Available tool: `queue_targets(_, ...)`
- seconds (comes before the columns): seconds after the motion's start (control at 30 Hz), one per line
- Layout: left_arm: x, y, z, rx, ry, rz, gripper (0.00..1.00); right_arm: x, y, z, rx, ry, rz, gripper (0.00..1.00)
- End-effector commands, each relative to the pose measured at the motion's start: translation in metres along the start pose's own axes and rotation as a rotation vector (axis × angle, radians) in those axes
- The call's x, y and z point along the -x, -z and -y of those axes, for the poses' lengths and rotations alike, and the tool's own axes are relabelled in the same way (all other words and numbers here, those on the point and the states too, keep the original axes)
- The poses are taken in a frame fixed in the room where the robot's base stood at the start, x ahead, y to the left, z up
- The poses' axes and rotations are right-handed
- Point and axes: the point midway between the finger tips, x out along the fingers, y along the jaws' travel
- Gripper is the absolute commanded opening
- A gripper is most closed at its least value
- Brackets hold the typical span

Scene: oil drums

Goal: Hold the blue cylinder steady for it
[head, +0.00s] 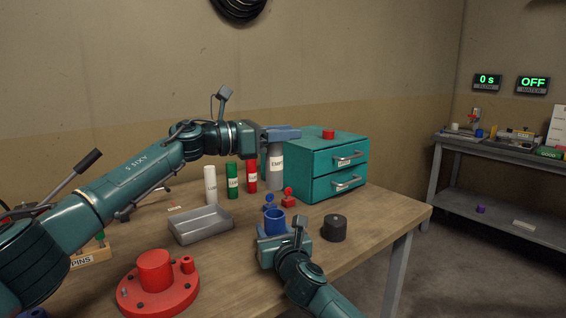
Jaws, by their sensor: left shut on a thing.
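The blue cylinder (275,219) stands on the wooden table near its front right, with a dark opening at its top. My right gripper (272,238) is right at it, reaching from the bottom of the picture. Its own body hides the fingertips, so whether it grips the cylinder is unclear. My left gripper (281,133) is shut at the top of a grey labelled bottle (276,168), which is upright beside the teal drawer box. The bottle's foot is close to the table top.
Green (232,182), red (251,176) and white (210,184) tubes stand left of the bottle. A teal drawer box (325,168), black cylinder (334,228), grey tray (201,237) and red round fixture (157,292) share the table. Small blue and red pieces sit behind the blue cylinder.

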Motion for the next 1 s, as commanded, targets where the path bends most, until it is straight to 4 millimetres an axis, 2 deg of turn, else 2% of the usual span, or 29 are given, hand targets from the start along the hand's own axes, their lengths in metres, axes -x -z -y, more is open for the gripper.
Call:
queue_targets(0.17, 0.000, -0.018, 0.000, -0.001, 0.000, 0.000, 0.00, 0.000, 0.001, 0.000, 0.000, 0.000, -0.001, 0.10)
queue_targets(0.47, 0.000, -0.020, 0.000, 0.001, 0.000, 0.000, 0.00, 0.000, 0.001, 0.000, 0.000, 0.000, -0.001, 0.10)
queue_targets(0.5, 0.000, -0.020, 0.000, 0.001, 0.000, 0.000, 0.00, 0.000, 0.001, 0.000, 0.000, 0.000, -0.001, 0.44)
queue_targets(0.8, 0.000, -0.020, 0.000, 0.001, 0.000, 0.000, 0.00, 0.000, 0.000, 0.000, 0.000, 0.000, -0.001, 0.68)
queue_targets(1.0, 0.000, -0.020, 0.000, 0.001, 0.000, 0.000, 0.00, 0.000, 0.000, 0.000, 0.000, 0.000, 0.000, 0.68)
